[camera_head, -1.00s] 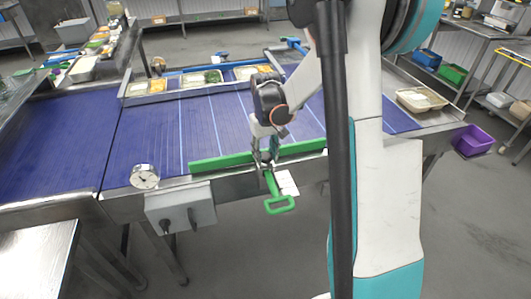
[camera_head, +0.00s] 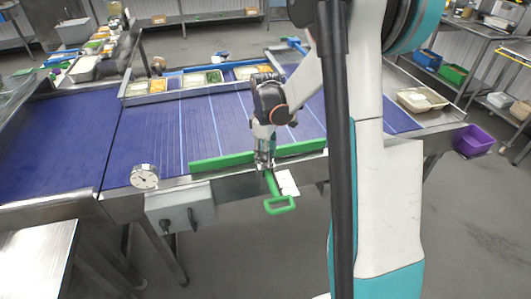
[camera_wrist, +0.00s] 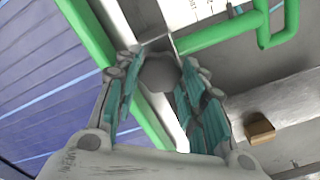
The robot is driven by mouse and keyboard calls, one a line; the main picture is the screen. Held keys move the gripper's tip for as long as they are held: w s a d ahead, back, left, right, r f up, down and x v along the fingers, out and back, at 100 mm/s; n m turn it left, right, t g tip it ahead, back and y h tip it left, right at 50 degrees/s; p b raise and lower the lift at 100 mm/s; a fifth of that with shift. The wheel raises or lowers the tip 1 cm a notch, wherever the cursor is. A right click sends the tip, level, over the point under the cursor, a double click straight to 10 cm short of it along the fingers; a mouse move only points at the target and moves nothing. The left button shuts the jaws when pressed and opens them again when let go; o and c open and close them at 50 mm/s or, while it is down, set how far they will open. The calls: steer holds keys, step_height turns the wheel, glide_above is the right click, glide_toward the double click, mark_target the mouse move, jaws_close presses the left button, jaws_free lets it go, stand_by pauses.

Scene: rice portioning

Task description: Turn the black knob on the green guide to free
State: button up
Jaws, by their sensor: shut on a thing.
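The green guide (camera_head: 222,160) is a long bar along the near edge of the blue conveyor. A green loop handle (camera_head: 280,206) sticks out from it toward me, and also shows in the wrist view (camera_wrist: 222,32). The black knob (camera_wrist: 160,73) looks dark grey and round in the wrist view, between my fingertips. My gripper (camera_wrist: 157,88) points down at the guide's mount and is shut on the knob. In the head view my gripper (camera_head: 264,164) hides the knob. I cannot read the knob's setting.
A white card (camera_head: 289,183) sits beside the handle. A dial gauge (camera_head: 145,177) and a grey switch box (camera_head: 181,207) are on the conveyor's near side, to the left. Food trays (camera_head: 203,79) line the far side. A brown block (camera_wrist: 259,128) shows in the wrist view.

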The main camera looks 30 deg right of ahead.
steer(key=shift+n, duration=0.3)
steer(key=o, duration=1.1)
step_height(320, 180, up, 12)
stand_by(0.4)
